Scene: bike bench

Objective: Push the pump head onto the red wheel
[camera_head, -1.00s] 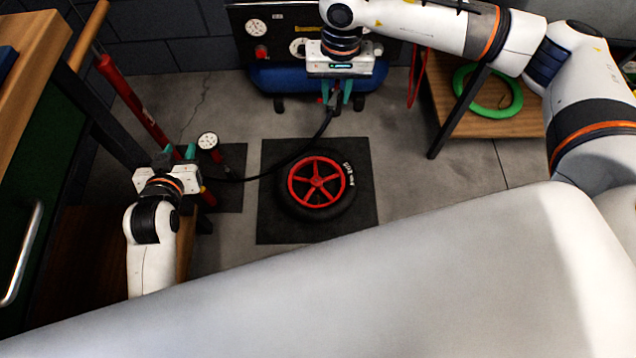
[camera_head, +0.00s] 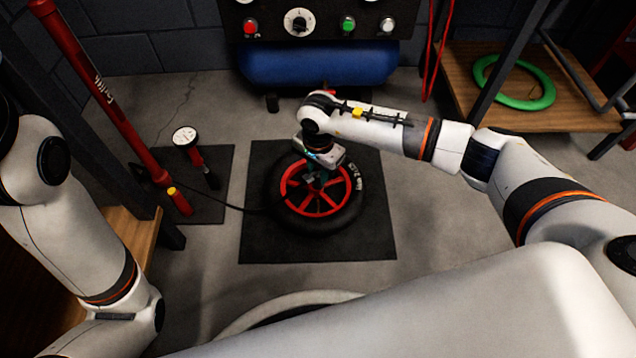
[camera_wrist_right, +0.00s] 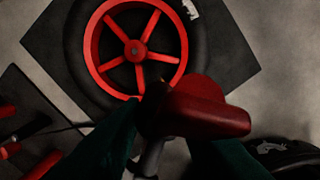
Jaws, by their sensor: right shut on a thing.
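The red wheel (camera_head: 296,205), red five-spoked with a black tyre, lies flat on a dark mat; in the right wrist view it fills the top (camera_wrist_right: 138,50). My right gripper (camera_head: 316,180) is over the wheel's upper middle. In the right wrist view its teal fingers (camera_wrist_right: 165,150) are shut on the pump head (camera_wrist_right: 200,106), a dark body with a red lever. The pump head overlaps the rim's near edge in that view; I cannot tell if it touches the valve. My left gripper is out of view; only its arm shows.
A black hose (camera_head: 235,208) runs towards the wheel. A blue tank (camera_head: 318,64) stands behind. A green ring (camera_head: 515,82) lies on a wooden shelf at right.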

